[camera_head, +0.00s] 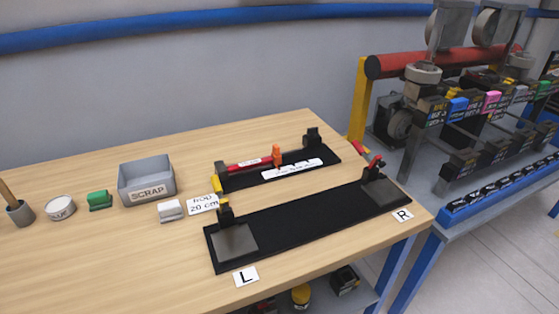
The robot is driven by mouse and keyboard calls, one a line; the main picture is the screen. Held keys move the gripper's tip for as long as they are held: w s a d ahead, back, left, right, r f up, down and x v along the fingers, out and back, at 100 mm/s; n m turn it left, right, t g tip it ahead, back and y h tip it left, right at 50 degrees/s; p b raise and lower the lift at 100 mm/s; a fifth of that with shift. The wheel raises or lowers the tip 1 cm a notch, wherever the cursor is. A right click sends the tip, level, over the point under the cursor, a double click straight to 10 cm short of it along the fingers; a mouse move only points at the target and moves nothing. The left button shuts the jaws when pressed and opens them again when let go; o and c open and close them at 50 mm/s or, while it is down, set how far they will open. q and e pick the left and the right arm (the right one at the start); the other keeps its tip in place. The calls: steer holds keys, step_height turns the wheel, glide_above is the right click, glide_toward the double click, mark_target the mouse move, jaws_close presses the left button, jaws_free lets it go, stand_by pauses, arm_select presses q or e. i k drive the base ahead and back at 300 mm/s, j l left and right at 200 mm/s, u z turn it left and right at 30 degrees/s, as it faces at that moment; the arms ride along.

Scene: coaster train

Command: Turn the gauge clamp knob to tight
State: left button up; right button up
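A black gauge-like fixture (319,154) lies on the wooden table, right of its middle. A red rod (250,163) lies along it, with a small orange upright piece (277,154) near the rod's right end. This orange piece may be the clamp knob; its tight or loose marking is too small to read. A dark block (311,138) stands at the fixture's right end and a yellow piece (216,184) at its left end. A white label strip (292,169) lies along its front. Neither of my grippers is in view.
In front lies a long black mat (300,220) with grey plates and small clamps at ends marked L (246,276) and R (402,215). A SCRAP bin (147,181), white block (171,210), green block (99,200) and round tin (60,208) stand left. A machine rack (480,130) stands right.

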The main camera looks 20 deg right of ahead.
mark_target(312, 132)
steer(key=l+u, duration=0.4)
steer(key=l, duration=0.55)
steer(key=k+l+u, duration=0.1)
steer(key=l+u, duration=0.25)
steer(key=l, duration=0.6)
